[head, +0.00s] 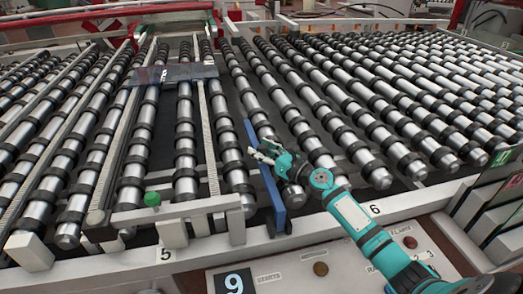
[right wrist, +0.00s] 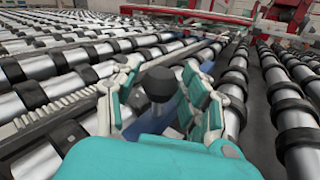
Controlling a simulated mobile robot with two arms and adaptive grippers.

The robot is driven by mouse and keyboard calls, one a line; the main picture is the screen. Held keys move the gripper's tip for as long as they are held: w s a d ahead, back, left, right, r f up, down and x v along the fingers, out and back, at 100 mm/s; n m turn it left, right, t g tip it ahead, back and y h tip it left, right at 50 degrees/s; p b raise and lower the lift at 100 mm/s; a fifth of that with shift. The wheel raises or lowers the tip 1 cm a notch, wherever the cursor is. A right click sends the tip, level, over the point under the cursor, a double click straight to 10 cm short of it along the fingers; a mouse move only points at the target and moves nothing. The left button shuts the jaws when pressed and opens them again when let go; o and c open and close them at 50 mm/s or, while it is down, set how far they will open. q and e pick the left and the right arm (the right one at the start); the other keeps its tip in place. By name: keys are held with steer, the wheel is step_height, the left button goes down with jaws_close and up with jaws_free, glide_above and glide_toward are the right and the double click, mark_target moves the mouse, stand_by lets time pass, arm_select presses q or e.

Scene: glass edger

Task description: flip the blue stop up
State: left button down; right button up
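The blue stop (head: 270,187) is a long narrow blue bar between two rollers, running from the front rail back into the roller bed. My right gripper (head: 262,153) is over its middle, coming from the right. In the right wrist view the two fingers (right wrist: 162,100) are apart, and part of the blue stop (right wrist: 172,116) shows between and beyond them. A dark round-ended piece (right wrist: 160,84) also stands between the fingers. I cannot tell whether the fingers touch the stop. My left gripper is not in view.
Rows of steel rollers with black rings (head: 345,120) fill the bed on both sides. The front rail (head: 110,265) carries labels 5 and 6. A control panel (head: 330,262) is below it.

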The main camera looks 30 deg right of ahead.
jaws_close()
steer(key=shift+w+a+f, duration=0.1)
stand_by(0.4)
